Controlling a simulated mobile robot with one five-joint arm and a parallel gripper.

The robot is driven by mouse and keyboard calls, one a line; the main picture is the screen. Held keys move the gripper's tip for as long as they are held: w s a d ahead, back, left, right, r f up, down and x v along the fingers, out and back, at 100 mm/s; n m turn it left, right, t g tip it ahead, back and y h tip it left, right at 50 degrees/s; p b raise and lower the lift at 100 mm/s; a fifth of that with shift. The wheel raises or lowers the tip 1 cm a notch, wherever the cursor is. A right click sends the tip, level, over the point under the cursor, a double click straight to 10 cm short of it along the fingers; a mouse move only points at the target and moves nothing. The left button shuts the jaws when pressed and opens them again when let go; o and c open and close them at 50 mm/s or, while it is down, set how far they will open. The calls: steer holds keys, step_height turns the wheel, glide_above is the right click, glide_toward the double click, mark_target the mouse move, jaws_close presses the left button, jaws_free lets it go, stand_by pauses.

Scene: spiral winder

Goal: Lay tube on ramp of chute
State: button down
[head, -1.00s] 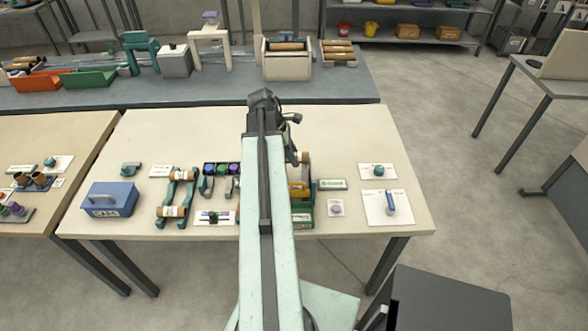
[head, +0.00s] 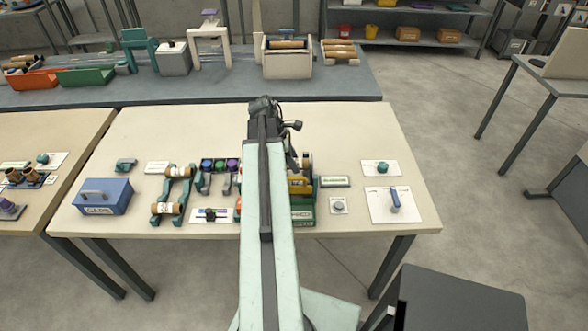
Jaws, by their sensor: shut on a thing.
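My gripper (head: 263,106) is at the far end of my outstretched arm, above the back part of the near table. It is shut on the tube, but the wrist hides the fingertips and the tube. A cream open-topped box (head: 287,68) with brown tubes in it stands on the back bench beyond the gripper. A low rack (head: 340,60) with several tubes is to its right. I cannot tell which thing is the chute. A green and yellow unit (head: 302,205) on the near table is partly hidden by my arm, with a pale-ended roll (head: 305,160) behind it.
A teal stand (head: 171,195) carrying two rolls and a blue box (head: 104,196) are left on the near table (head: 365,135). Plates with a teal knob (head: 382,167) and a blue lever (head: 395,200) are at right. The table's back half is mostly clear.

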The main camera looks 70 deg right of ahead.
steer(key=shift+f+b, duration=0.6)
steer(key=shift+f, duration=0.6)
steer(key=c, duration=0.9)
jaws_free()
steer(key=shift+c, duration=0.2)
steer(key=shift+r+p, duration=0.6)
steer(key=shift+p, duration=0.05)
steer(key=p+v, duration=1.1)
steer(key=v, duration=0.1)
steer(key=shift+s+r, duration=0.1)
steer(key=shift+r, duration=0.1)
steer(key=shift+f, duration=0.15)
